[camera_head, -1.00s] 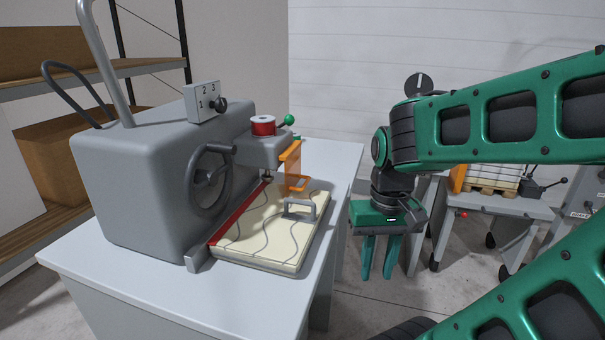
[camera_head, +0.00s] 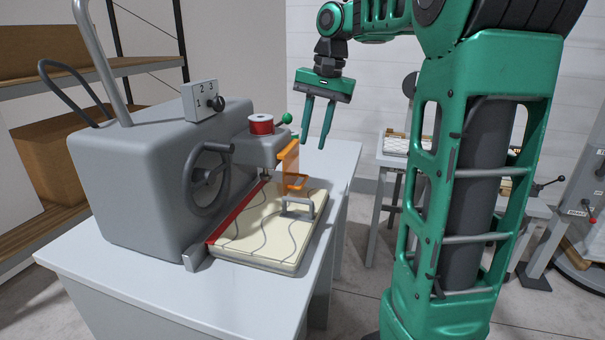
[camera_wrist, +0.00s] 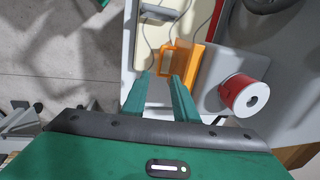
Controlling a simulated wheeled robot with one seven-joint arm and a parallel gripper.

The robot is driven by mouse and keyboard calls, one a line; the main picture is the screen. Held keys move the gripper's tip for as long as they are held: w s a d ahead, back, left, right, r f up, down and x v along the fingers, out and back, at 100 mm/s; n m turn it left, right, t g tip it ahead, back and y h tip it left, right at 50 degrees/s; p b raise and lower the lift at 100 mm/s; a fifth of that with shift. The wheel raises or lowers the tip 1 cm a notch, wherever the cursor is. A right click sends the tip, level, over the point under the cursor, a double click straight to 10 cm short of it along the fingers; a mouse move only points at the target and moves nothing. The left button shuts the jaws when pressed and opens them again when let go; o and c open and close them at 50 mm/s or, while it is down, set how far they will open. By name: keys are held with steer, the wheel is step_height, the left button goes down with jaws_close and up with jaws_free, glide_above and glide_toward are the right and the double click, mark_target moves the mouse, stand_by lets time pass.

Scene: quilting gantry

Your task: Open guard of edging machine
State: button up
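The edging machine (camera_head: 140,170) is a grey body with a handwheel on a light table. Its guard (camera_head: 289,163) is an orange, partly see-through plate hanging at the front of the machine head, with an orange handle (camera_head: 295,183) at its lower edge. The guard (camera_wrist: 188,66) and its handle (camera_wrist: 168,58) also show in the wrist view, just beyond my fingertips. My gripper (camera_head: 317,143) points down, above and to the right of the guard in the head view. Its two fingers (camera_wrist: 160,80) are apart with nothing between them; it does not touch the guard.
A red thread spool (camera_head: 261,125) and a green knob (camera_head: 287,118) sit on the machine head near the guard. A cream padded panel (camera_head: 262,238) with a grey handle (camera_head: 298,206) lies below. Free floor is to the right of the table.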

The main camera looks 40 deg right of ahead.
mark_target(305, 181)
steer(key=f, duration=0.3)
steer(key=w+f, duration=0.1)
steer(key=f, duration=0.3)
steer(key=a+f, duration=0.1)
steer(key=f, duration=0.2)
steer(key=shift+w+a+f, duration=0.1)
steer(key=shift+w+f, duration=0.15)
steer(key=shift+w, duration=0.05)
jaws_close()
steer(key=shift+r, duration=0.1)
stand_by(1.0)
